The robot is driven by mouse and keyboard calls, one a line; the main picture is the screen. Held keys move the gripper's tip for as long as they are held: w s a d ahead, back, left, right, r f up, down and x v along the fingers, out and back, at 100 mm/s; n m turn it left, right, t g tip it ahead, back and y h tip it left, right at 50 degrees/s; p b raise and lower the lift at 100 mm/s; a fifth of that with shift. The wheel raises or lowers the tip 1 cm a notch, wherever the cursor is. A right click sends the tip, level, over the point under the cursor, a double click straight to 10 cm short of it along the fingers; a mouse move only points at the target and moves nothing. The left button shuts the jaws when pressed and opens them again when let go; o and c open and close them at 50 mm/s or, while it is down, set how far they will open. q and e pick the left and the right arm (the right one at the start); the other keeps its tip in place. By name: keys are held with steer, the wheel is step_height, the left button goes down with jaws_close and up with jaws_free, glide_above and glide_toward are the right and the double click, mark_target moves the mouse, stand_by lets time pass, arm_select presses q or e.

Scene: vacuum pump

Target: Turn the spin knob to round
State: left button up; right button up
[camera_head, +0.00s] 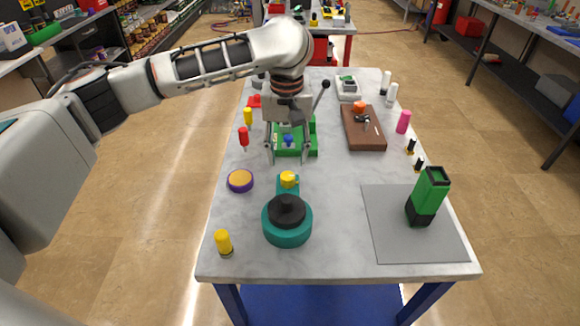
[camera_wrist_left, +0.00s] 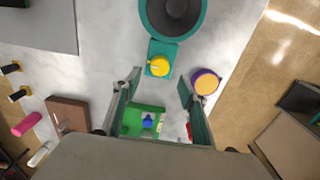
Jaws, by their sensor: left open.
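The vacuum pump is a round teal body (camera_head: 287,230) with a black dome (camera_head: 287,210), on the near half of the table. A yellow knob (camera_head: 288,179) sits on the small teal block behind the round body. The knob also shows in the left wrist view (camera_wrist_left: 158,65), just beyond the fingertips and roughly midway between them. My left gripper (camera_head: 288,159) is open and empty, pointing down, above and behind the knob, apart from it. Which way the knob's marking points is too small to tell. My right gripper is not in view.
A purple and orange round lid (camera_head: 240,180) lies left of the knob. A green tray (camera_head: 309,140) with a blue piece stands behind it. A green and black block (camera_head: 428,197) stands on a grey mat (camera_head: 385,235). A yellow cylinder (camera_head: 223,241) stands at the front left.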

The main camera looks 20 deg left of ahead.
mark_target(287, 176)
arm_select(q)
step_height(287, 176, down, 6)
steer(key=shift+f, duration=0.25)
steer(key=c, duration=1.1)
